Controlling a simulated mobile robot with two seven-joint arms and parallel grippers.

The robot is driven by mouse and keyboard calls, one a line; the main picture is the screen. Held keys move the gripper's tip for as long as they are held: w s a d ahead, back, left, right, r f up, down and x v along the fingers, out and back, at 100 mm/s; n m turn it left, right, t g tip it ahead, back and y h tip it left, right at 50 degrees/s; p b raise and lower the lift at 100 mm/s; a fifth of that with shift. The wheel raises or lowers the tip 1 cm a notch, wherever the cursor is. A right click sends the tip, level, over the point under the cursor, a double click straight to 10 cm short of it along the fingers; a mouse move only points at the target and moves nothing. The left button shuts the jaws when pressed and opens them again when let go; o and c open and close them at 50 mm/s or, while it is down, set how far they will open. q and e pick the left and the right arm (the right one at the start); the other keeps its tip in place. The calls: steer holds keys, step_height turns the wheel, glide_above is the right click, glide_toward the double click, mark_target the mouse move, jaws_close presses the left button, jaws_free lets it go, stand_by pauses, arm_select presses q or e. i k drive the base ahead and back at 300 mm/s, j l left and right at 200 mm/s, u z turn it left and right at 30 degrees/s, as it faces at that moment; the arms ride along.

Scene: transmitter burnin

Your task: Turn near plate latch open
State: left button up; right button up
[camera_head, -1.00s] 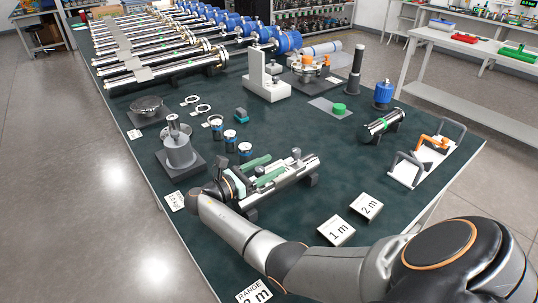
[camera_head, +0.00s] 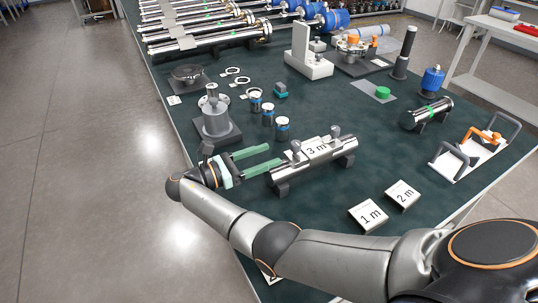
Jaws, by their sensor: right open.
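A polished steel tube (camera_head: 345,155) lies on dark supports in the middle of the table, with a white "3 m" plate (camera_head: 316,150) on top. One small grey latch knob (camera_head: 296,148) stands at the plate's left, nearer end; another (camera_head: 335,132) stands at its far end. Whether either latch is turned is too small to tell. My right gripper (camera_head: 273,156) is open and empty, its two green fingers pointing right at the tube's left end. The fingertips are just left of the nearer knob; contact cannot be judged. My left gripper is out of view.
A grey cylinder on a dark base (camera_head: 214,123) stands close behind my gripper. Several small canisters, including one (camera_head: 282,128), stand behind the tube. The "1 m" card (camera_head: 368,216) and "2 m" card (camera_head: 402,196) lie in front. A handled rack (camera_head: 468,157) is at right.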

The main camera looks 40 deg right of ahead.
mark_target(335, 130)
steer(key=j, duration=0.75)
steer(key=i+j, duration=0.15)
steer(key=j, duration=0.6)
